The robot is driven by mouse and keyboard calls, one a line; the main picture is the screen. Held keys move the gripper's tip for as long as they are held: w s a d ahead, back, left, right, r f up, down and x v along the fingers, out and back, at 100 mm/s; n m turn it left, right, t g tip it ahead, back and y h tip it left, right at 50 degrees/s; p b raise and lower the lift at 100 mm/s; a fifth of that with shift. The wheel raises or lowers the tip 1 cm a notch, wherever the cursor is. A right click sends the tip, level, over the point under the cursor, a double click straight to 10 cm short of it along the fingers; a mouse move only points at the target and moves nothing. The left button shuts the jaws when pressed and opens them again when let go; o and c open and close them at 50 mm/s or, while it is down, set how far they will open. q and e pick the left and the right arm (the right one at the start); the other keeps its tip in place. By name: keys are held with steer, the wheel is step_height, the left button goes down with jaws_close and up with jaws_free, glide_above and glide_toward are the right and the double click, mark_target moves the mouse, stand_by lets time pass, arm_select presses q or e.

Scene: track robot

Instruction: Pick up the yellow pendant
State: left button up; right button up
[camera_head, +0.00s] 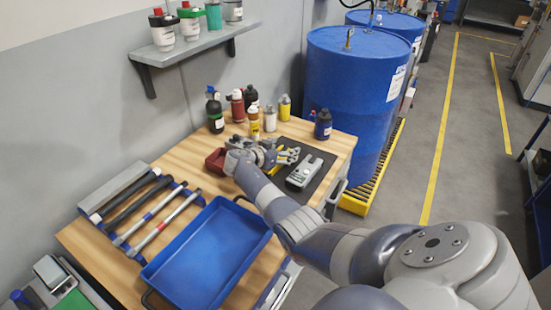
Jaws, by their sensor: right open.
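A yellow item (275,169), which may be the yellow pendant, lies on the dark mat on the wooden workbench. It is partly hidden behind my right gripper (290,156), so its full shape cannot be told. My right arm reaches in from the lower right, and its gripper is open, low over the mat's left side and right at the yellow item. Whether the fingers touch it cannot be told. My left gripper is out of view.
A grey handheld device (304,172) lies just right of the gripper. Several bottles (270,118) stand behind. A red bin (215,161) is left of the gripper. A blue tray (208,258) and a tool rack (125,246) fill the front left. Blue drums (345,90) stand beyond the bench.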

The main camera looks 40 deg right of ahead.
steer(key=c, duration=1.2)
steer(key=shift+r, duration=0.1)
steer(key=shift+c, duration=0.7)
steer(key=shift+r, duration=0.1)
